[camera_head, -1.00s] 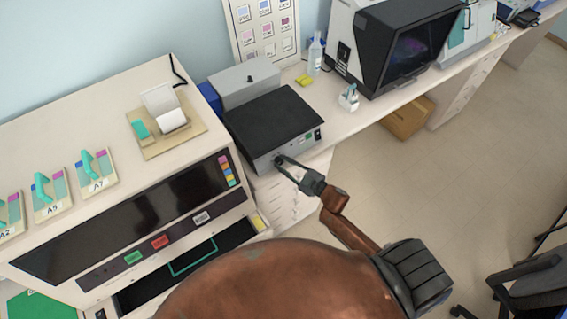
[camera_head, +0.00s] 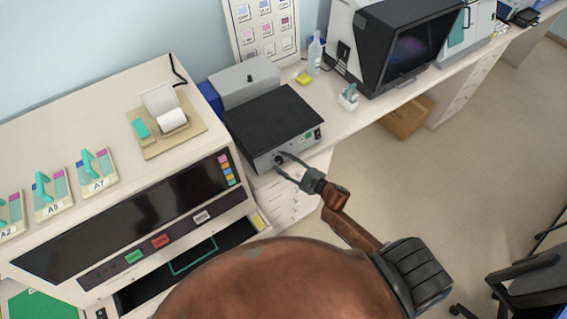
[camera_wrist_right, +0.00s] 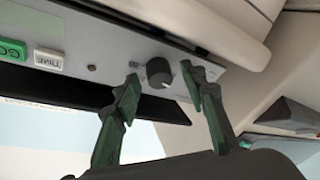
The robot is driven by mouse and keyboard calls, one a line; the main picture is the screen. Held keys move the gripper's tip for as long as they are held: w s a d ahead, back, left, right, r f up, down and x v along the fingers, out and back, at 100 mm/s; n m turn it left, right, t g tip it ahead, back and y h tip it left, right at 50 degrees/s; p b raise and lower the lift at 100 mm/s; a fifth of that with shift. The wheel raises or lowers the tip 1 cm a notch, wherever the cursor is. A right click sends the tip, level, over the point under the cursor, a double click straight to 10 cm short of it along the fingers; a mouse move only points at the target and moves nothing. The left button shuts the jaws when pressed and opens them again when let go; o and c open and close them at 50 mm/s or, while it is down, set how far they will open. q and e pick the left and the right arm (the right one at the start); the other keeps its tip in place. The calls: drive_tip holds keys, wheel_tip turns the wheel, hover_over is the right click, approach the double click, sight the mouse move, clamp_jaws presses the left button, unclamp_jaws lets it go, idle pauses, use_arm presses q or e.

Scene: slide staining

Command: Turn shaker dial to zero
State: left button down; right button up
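The shaker (camera_head: 272,118) is a low box with a black flat top and a grey front panel, standing on the bench left of centre in the head view. Its round black dial (camera_wrist_right: 159,73) with a pale pointer mark shows in the right wrist view; in the head view the dial (camera_head: 279,159) is small, at the gripper's tips. My right gripper (camera_head: 283,164) is open in front of the panel. In the right wrist view its fingers (camera_wrist_right: 162,88) stand apart on either side of the dial, with visible gaps. My left gripper is not in view.
A green GO button (camera_wrist_right: 12,51) and a white TIME button (camera_wrist_right: 48,61) sit on the panel left of the dial. The large stainer (camera_head: 130,210) stands close left of the shaker. A grey box (camera_head: 243,83) is behind it. Open floor lies to the right.

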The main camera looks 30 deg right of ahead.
drive_tip(key=v, duration=1.2)
drive_tip(key=shift+f, duration=0.1)
idle(0.4)
